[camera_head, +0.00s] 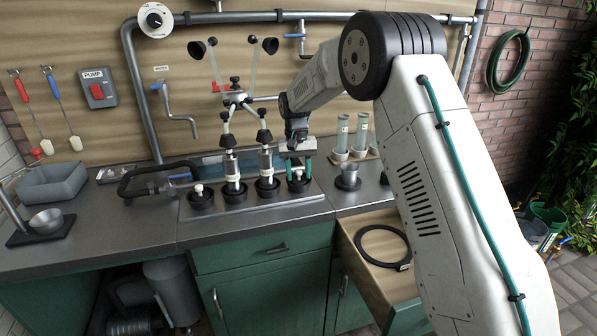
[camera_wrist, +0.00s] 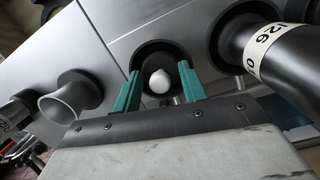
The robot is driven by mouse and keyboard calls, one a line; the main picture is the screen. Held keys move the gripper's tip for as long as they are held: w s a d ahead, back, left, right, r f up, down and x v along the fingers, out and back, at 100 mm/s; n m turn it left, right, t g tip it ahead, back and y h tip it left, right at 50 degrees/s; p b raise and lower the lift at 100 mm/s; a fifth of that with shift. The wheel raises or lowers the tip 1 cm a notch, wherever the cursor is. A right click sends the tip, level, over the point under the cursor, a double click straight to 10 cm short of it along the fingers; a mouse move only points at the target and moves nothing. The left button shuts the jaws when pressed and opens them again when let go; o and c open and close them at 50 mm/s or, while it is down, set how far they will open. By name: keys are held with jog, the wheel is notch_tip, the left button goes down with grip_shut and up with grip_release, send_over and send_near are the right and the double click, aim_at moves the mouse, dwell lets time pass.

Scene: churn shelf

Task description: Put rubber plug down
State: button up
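A rubber plug with a white rounded knob (camera_head: 298,174) sits in the rightmost black cup (camera_head: 300,185) of the row on the counter. In the wrist view the knob (camera_wrist: 158,82) shows inside the dark cup (camera_wrist: 160,58). My gripper (camera_head: 298,166) is above this cup, pointing down. Its two green fingers (camera_wrist: 159,88) stand apart on either side of the knob, with a visible gap on both sides. The gripper holds nothing. How deep the plug sits is hidden. A similar white-knobbed plug (camera_head: 198,188) sits in the leftmost cup (camera_head: 201,202).
Two metal-and-black teat cups (camera_head: 233,172) stand in the middle cups, close left of my gripper; one shows large in the wrist view (camera_wrist: 265,45). A grey funnel-shaped holder (camera_head: 348,178) stands to the right. An open drawer (camera_head: 370,262) holding a black ring (camera_head: 383,245) juts out below.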

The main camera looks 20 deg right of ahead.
notch_tip(320, 180, up, 12)
jog(key=w, duration=0.1)
jog(key=s+d+r, duration=0.1)
jog(key=s+r, duration=0.8)
jog(key=s, duration=0.1)
jog(key=s+d+r+n+t, duration=0.1)
jog(key=s, duration=1.2)
jog(key=s+d+r+n+t, duration=0.1)
jog(key=s+r, duration=0.1)
jog(key=s, duration=1.1)
jog(key=s+f, duration=0.3)
jog(key=s, duration=0.4)
jog(key=s+f, duration=0.4)
jog(key=s, duration=0.3)
jog(key=shift+f+t, duration=0.25)
jog(key=shift+t, duration=0.15)
